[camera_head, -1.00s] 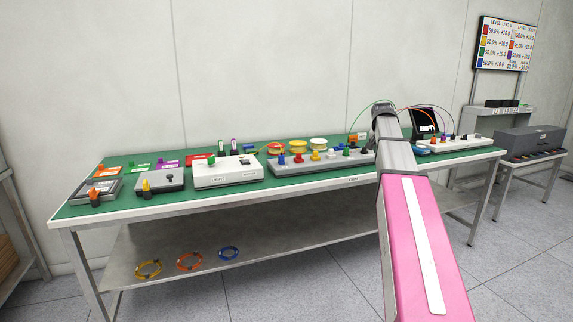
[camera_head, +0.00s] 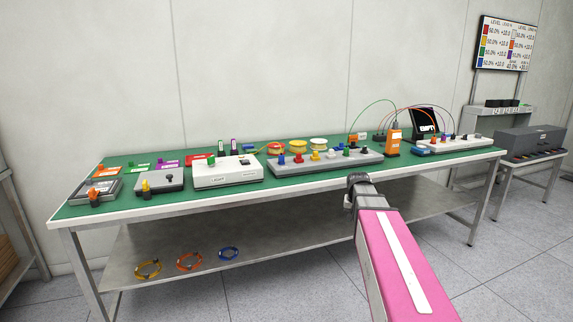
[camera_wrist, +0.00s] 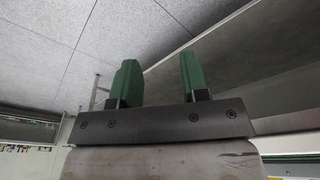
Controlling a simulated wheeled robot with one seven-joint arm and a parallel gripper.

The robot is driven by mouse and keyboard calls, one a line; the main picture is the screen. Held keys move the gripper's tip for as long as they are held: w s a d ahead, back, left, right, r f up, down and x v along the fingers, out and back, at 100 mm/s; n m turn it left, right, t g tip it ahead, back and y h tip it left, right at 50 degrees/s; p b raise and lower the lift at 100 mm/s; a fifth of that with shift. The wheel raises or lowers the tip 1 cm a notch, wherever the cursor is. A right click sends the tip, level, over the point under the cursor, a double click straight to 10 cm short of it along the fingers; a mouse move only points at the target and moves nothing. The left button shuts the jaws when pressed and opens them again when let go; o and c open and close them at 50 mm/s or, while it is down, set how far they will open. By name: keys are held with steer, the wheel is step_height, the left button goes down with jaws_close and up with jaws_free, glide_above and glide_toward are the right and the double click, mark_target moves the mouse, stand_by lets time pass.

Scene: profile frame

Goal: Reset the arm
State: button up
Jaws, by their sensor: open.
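My arm, pink with a white stripe, reaches up from the lower right in the head view. Its dark end is in front of the table's front edge, and the fingers cannot be made out there. In the wrist view my gripper (camera_wrist: 160,80) is open, its two green fingers apart with nothing between them. Behind the fingers are grey floor tiles and a dark grey surface.
The green-topped workbench (camera_head: 320,186) holds a grey box with coloured knobs (camera_head: 326,162), a white box (camera_head: 222,173) and an orange device (camera_head: 393,142). Coloured rings, including an orange one (camera_head: 190,261), lie on the lower shelf (camera_head: 300,240). Open floor is in front.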

steer(key=s+a+f+n, duration=0.1)
steer(key=s+a+f, duration=0.2)
steer(key=s+f, duration=0.2)
steer(key=s+a+f+n+g, duration=0.1)
steer(key=s+a+f, duration=0.1)
steer(key=s+f, duration=0.3)
steer(key=s+a+f+n+g+y, duration=0.1)
steer(key=s+a+f, duration=0.2)
steer(key=s+f, duration=0.2)
steer(key=s, duration=0.3)
steer(key=shift+s+a+f, duration=0.15)
steer(key=shift+a+f, duration=0.1)
steer(key=shift+a, duration=0.05)
